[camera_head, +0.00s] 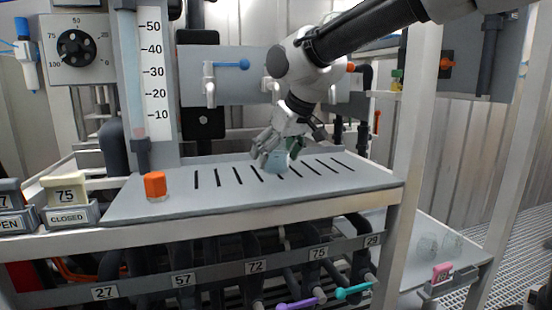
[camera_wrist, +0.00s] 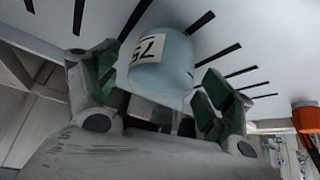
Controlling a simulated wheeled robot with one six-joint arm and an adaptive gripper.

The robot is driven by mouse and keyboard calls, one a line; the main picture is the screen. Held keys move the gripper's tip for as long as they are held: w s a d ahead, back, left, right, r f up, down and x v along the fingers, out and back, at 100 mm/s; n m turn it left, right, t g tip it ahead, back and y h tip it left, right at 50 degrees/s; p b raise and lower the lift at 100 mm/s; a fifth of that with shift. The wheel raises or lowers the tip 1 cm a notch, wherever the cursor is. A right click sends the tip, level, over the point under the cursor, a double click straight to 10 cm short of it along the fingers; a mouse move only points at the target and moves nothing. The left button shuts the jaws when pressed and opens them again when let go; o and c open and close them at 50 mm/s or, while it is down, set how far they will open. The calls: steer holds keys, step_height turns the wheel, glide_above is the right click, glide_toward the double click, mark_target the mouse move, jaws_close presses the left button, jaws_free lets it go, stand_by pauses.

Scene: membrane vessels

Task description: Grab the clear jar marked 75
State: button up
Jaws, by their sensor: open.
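The clear jar is a pale bluish, see-through vessel with a white label reading 75. In the wrist view the jar (camera_wrist: 172,72) lies between the two fingers of my gripper (camera_wrist: 150,85), with a dark green pad on each side and a visible gap at its right. In the head view the jar (camera_head: 278,163) is on the grey slotted shelf, just under my gripper (camera_head: 277,148), which partly hides it. My gripper is open around the jar. Whether either pad touches it cannot be told.
The grey shelf (camera_head: 140,203) has a row of dark slots. Two clear vessels (camera_head: 440,246) stand on the lower right shelf. A white post (camera_head: 415,120) rises right of my arm.

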steer(key=c, duration=1.3)
